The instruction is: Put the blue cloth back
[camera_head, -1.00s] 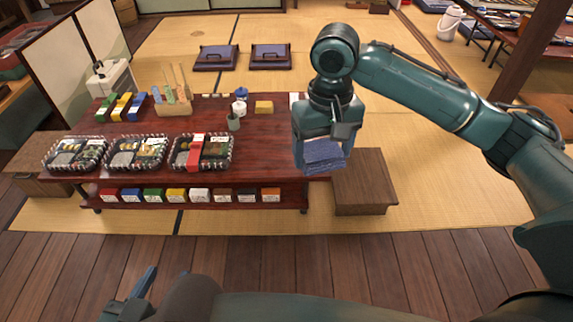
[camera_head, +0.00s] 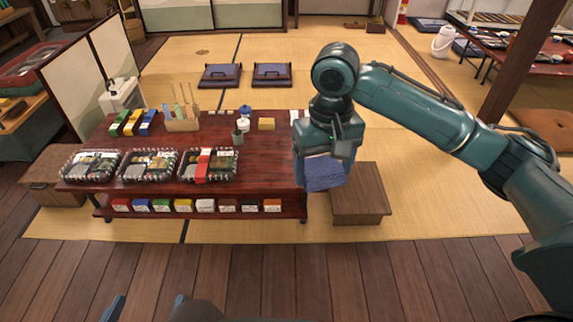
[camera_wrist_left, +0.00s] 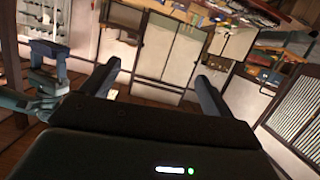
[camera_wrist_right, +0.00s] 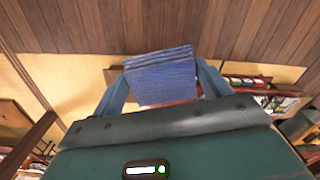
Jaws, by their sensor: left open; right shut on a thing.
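The blue cloth (camera_head: 324,173) is a folded block held in my right gripper (camera_head: 325,160), in front of the table's right end in the head view. In the right wrist view the cloth (camera_wrist_right: 161,76) sits between the two fingers (camera_wrist_right: 165,84), which are shut on it. My left gripper (camera_head: 148,306) shows only its fingertips at the bottom edge of the head view. In the left wrist view its fingers (camera_wrist_left: 157,82) are wide apart with nothing between them.
A low red-brown table (camera_head: 265,155) holds several bento boxes (camera_head: 150,165), with a row of coloured boxes (camera_head: 205,205) on its lower shelf. A wooden step (camera_head: 359,205) stands right of it. The wooden floor in front (camera_head: 250,270) is clear.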

